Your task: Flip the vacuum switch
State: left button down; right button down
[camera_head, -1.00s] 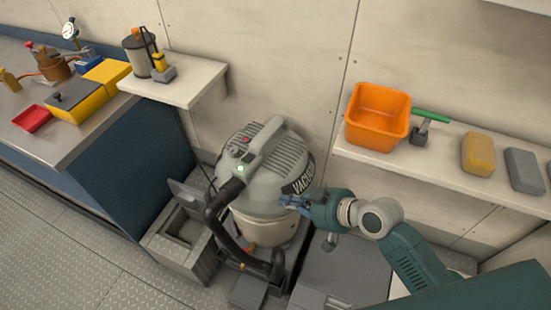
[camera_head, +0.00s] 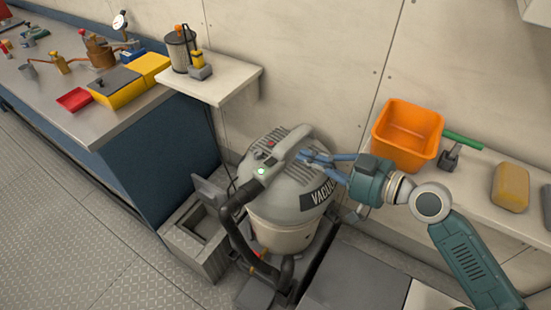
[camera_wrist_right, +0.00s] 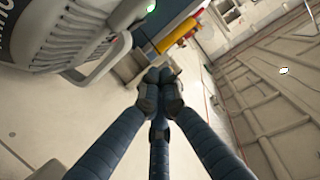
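The grey vacuum (camera_head: 285,205) stands on the floor below the shelves, with a handle on its lid and a "VACUUM" label on its side. A lit green light (camera_head: 262,171) shows on the lid's front, with a small red spot (camera_head: 271,142) nearby; I cannot tell which part is the switch. My right gripper (camera_head: 304,156) reaches in from the right over the lid, at the handle; contact is unclear. In the right wrist view its fingertips (camera_wrist_right: 160,88) meet with nothing between them. The vacuum's lid (camera_wrist_right: 70,30) and green light (camera_wrist_right: 151,6) show there at upper left. My left gripper is out of view.
A wall shelf (camera_head: 485,195) on the right holds an orange bin (camera_head: 408,135), a green-handled tool and a yellow block (camera_head: 510,186). A small shelf (camera_head: 225,85) and workbench (camera_head: 110,125) stand left. An open grey box (camera_head: 200,235) sits beside the vacuum.

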jog(key=p, duration=0.3)
send_over(275, 169)
jog(key=shift+w+f, duration=0.2)
jog(key=shift+f, duration=0.4)
jog(key=shift+w+f, duration=0.15)
jog(key=shift+f, duration=0.4)
jog(key=f, duration=0.2)
jog(key=shift+s+f, duration=0.3)
jog(key=shift+f, duration=0.05)
jog(key=shift+s+f, duration=0.1)
jog(key=shift+f, duration=0.5)
